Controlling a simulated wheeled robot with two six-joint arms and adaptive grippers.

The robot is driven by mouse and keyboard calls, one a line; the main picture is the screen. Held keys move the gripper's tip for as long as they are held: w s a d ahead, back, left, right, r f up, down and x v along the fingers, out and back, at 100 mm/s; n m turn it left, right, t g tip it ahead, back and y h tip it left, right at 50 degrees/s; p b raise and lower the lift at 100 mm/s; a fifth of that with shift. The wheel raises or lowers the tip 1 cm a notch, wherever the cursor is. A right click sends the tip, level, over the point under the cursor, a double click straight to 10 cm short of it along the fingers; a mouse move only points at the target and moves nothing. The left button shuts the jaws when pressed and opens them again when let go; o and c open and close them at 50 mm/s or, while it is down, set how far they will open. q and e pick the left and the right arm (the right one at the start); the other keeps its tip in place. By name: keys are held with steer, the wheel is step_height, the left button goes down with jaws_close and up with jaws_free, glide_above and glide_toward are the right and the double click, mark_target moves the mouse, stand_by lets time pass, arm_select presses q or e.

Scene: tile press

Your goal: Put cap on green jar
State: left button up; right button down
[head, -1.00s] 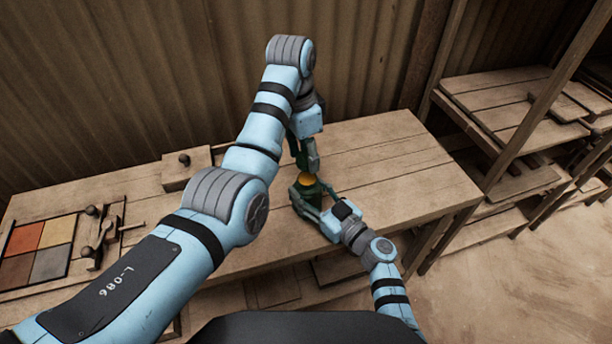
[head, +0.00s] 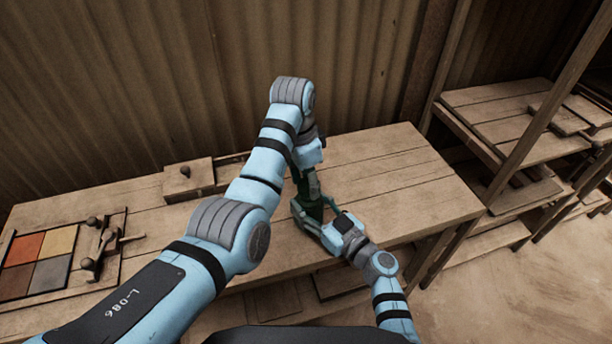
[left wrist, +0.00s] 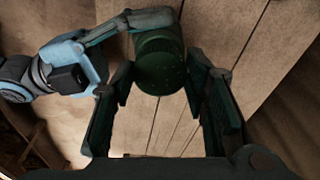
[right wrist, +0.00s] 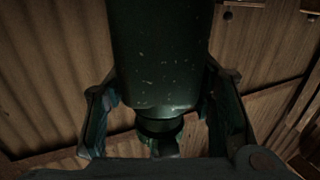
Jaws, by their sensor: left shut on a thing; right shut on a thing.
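The green jar (right wrist: 160,55) fills the upper middle of the right wrist view, between the fingers of my right gripper (right wrist: 158,100). In the head view the jar (head: 315,212) stands near the table's front edge, mostly hidden by both grippers. My right gripper is shut on it from the front right. My left gripper (head: 311,190) points down directly above the jar. In the left wrist view a round dark green cap (left wrist: 160,72) sits between its fingertips, in line with the jar. I cannot tell whether the cap is fully seated.
A tray of coloured tiles (head: 38,258) and a small press with dark knobs (head: 100,248) lie at the table's left end. A wooden block with a knob (head: 187,178) stands at the back. The table's right part is clear; wooden shelves (head: 500,110) stand beyond.

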arm_select(q)
steer(key=shift+f, duration=0.75)
stand_by(0.4)
steer(key=m, duration=0.5)
steer(key=shift+w+a+g, duration=0.1)
steer(key=shift+w+g, duration=0.05)
steer(key=shift+g, duration=0.25)
steer(key=m, duration=0.4)
steer(key=shift+w+m, duration=0.1)
steer(key=shift+m, duration=0.2)
steer(key=o, duration=0.7)
steer(key=shift+r, duration=2.25)
steer(key=shift+c, duration=0.2)
